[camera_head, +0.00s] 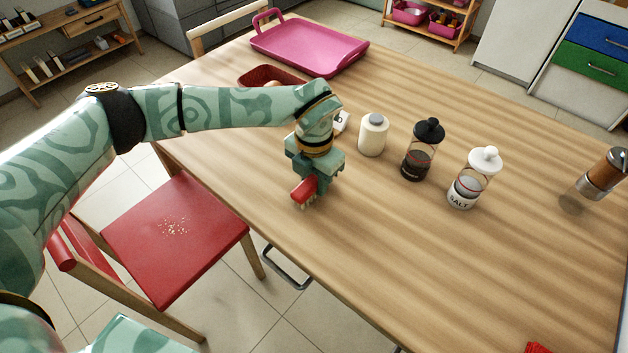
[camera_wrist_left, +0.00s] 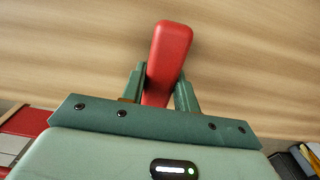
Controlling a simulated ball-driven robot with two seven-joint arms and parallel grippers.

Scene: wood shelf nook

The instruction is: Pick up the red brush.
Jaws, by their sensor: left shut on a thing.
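The red brush (camera_head: 303,190) is held at the left end of the wooden table in the head view, with its pale bristles pointing down. My left gripper (camera_head: 314,180) is shut on it, close over the tabletop. In the left wrist view the brush (camera_wrist_left: 169,58) stands out between the two fingers of my left gripper (camera_wrist_left: 160,88), which touch its sides. I cannot tell whether the bristles touch the table. My right gripper is not in view.
A pink tray (camera_head: 310,48) and a dark red dish (camera_head: 262,74) lie behind. A red chair (camera_head: 172,240) stands by the near edge.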

